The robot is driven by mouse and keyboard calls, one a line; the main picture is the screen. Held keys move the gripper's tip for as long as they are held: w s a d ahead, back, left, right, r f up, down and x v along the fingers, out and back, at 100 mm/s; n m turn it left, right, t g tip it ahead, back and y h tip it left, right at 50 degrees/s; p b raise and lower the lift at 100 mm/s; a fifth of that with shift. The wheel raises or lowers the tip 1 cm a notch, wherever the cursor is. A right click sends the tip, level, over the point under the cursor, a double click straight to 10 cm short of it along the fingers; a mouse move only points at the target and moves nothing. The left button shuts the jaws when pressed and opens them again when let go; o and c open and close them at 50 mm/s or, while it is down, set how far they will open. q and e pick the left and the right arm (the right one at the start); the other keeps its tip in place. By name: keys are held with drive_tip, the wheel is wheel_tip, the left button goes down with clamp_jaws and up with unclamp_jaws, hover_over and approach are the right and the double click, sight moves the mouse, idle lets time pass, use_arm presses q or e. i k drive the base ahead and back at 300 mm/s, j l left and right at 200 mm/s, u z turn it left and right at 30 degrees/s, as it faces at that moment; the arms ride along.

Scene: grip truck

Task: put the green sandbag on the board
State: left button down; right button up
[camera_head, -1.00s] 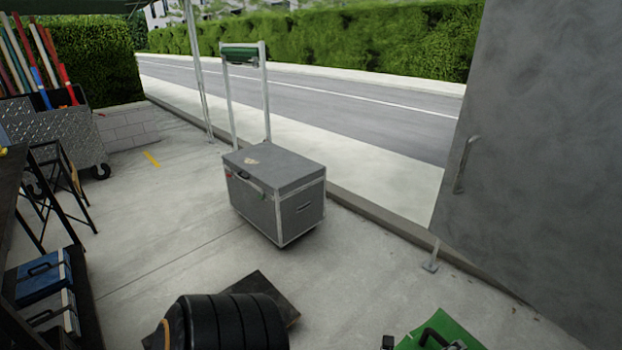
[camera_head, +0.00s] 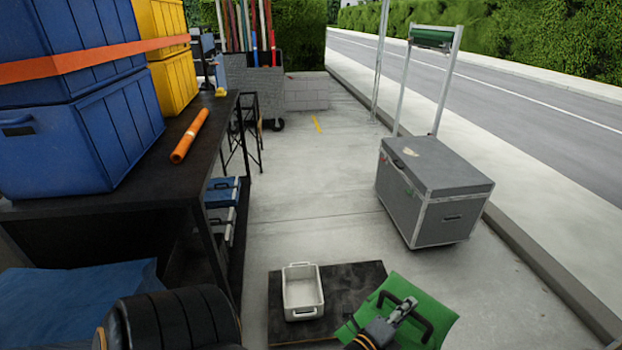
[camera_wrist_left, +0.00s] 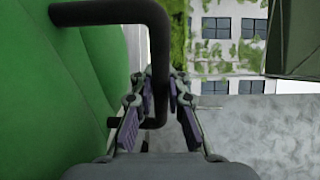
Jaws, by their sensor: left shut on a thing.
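The green sandbag (camera_head: 436,312) with a black loop handle is at the bottom right of the head view. My left gripper (camera_head: 404,308) is shut on its handle, and the bag looks tilted. In the left wrist view the bag (camera_wrist_left: 60,90) fills the left side, and the handle (camera_wrist_left: 158,60) passes between the fingers (camera_wrist_left: 158,105). The dark board (camera_head: 346,278) lies on the floor, left of the bag. The bag covers the board's right edge in the picture; its height above it cannot be told. My right gripper is not in view.
A white tray (camera_head: 303,291) stands on the board's left part. A black table (camera_head: 75,207) with blue crates (camera_head: 85,140), yellow crates (camera_head: 170,85) and an orange roll (camera_head: 190,136) is at the left. A grey wheeled case (camera_head: 440,195) stands at the right. The floor between is clear.

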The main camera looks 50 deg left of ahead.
sight(363, 293)
drive_tip(key=i+j, duration=0.35)
drive_tip(key=j, duration=0.15)
drive_tip(key=i+j, duration=0.7)
drive_tip(key=j, duration=0.25)
